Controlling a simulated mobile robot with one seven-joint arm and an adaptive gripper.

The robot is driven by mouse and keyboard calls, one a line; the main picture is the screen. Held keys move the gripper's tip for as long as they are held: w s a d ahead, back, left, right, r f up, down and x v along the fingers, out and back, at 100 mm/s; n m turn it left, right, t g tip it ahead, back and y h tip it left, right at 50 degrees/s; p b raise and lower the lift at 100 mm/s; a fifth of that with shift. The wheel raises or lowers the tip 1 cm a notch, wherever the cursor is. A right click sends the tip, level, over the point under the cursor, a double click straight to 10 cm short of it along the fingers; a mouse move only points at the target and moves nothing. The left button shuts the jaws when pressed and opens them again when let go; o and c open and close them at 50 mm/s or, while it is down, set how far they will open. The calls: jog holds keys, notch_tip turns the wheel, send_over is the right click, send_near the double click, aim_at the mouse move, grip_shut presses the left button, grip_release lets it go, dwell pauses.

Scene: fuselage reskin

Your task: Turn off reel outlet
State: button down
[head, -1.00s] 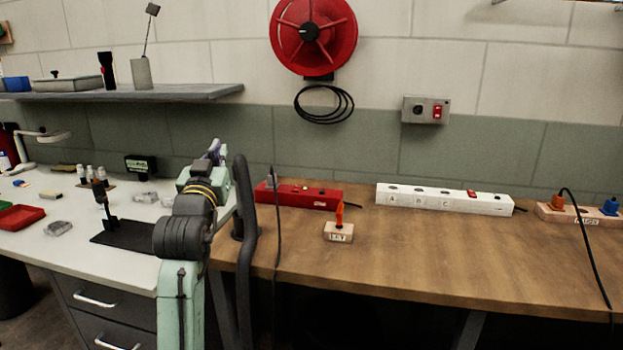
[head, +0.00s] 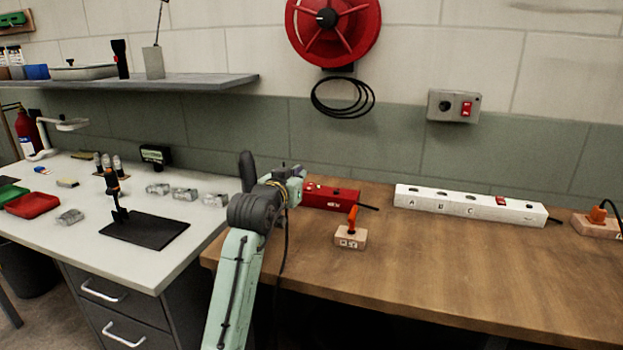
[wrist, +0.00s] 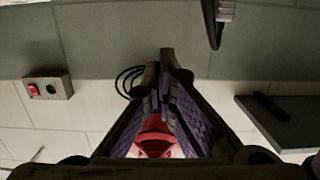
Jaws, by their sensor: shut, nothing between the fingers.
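The grey wall outlet box (head: 454,105) has a round socket and a red switch (head: 467,106) and is fixed to the wall right of and below the red reel (head: 333,30). In the wrist view, turned upside down, the box (wrist: 47,88) is at the left with its red switch (wrist: 35,90). My gripper (head: 298,172) is in front of the left end of the red power strip in the head view, left of and below the box and apart from it. Its fingers (wrist: 165,65) are shut and empty in the wrist view, with the reel (wrist: 154,138) behind them.
A red power strip (head: 332,197), partly hidden by my arm, a white strip (head: 470,206) and a small block with an orange-handled piece (head: 351,237) are on the wooden bench (head: 440,270). Black cable loops (head: 343,98) hang below the reel. A shelf (head: 190,85) juts out left.

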jog(key=p, duration=0.4)
send_over(311, 189)
jog(key=shift+s+f, duration=0.25)
jog(key=shift+f, duration=0.15)
jog(key=f, duration=0.3)
jog(key=shift+w+f+p, duration=0.25)
jog(key=shift+p, duration=0.15)
jog(key=shift+f, duration=0.45)
